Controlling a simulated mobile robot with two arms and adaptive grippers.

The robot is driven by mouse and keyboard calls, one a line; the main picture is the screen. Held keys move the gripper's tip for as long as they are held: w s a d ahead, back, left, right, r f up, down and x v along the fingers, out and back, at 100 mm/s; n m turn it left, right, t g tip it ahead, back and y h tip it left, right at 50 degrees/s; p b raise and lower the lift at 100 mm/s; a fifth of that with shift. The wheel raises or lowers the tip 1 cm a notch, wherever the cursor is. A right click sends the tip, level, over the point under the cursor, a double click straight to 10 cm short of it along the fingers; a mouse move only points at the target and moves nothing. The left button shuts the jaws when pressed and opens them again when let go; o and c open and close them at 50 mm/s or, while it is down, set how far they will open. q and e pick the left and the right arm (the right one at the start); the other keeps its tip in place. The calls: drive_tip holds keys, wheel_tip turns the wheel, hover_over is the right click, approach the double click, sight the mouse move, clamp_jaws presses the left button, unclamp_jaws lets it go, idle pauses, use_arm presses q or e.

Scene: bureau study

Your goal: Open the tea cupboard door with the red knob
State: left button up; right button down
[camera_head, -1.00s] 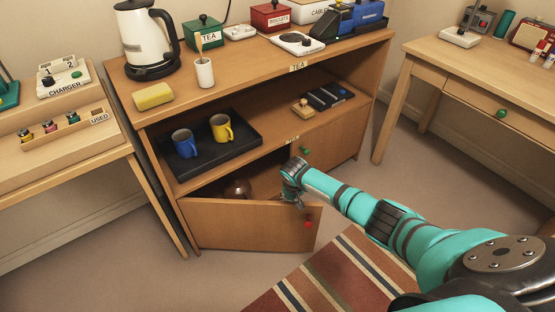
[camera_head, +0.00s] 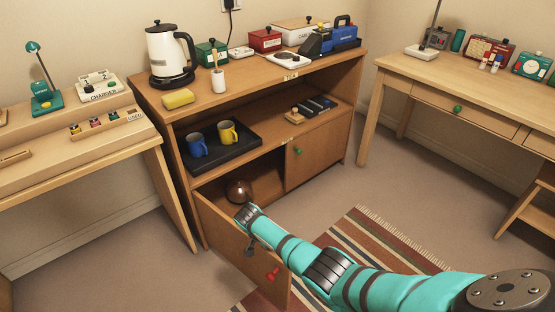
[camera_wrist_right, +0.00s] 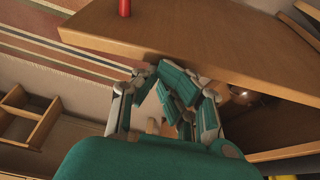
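The tea cupboard door (camera_head: 230,235) with the red knob (camera_head: 271,275) stands swung well open at the lower left of the cupboard (camera_head: 283,95), hinged on its left. Its knob also shows in the right wrist view (camera_wrist_right: 124,8). My right gripper (camera_head: 252,248) is at the door's top edge, between the opening and the knob. In the right wrist view its fingers (camera_wrist_right: 165,88) bend in with tips close together beside the door's edge (camera_wrist_right: 190,66); nothing shows between them. I cannot tell whether they touch the door. My left gripper is not in view.
A round brown pot (camera_head: 238,191) sits inside the open compartment. The right-hand door with the green knob (camera_head: 298,151) is shut. A tray (camera_head: 245,157) with two mugs is on the shelf above. A striped rug (camera_head: 385,245) lies in front, and desks stand on both sides.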

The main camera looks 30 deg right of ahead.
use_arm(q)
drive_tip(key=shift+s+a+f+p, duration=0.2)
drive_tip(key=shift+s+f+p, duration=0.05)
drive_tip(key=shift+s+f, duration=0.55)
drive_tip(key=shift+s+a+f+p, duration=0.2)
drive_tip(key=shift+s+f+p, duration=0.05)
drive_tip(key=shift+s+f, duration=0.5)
use_arm(e)
drive_tip(key=s+a, duration=0.2)
drive_tip(key=a, duration=0.5)
drive_tip(key=shift+s+m, duration=0.2)
drive_tip(key=shift+m, duration=0.1)
drive_tip(key=shift+f, duration=0.15)
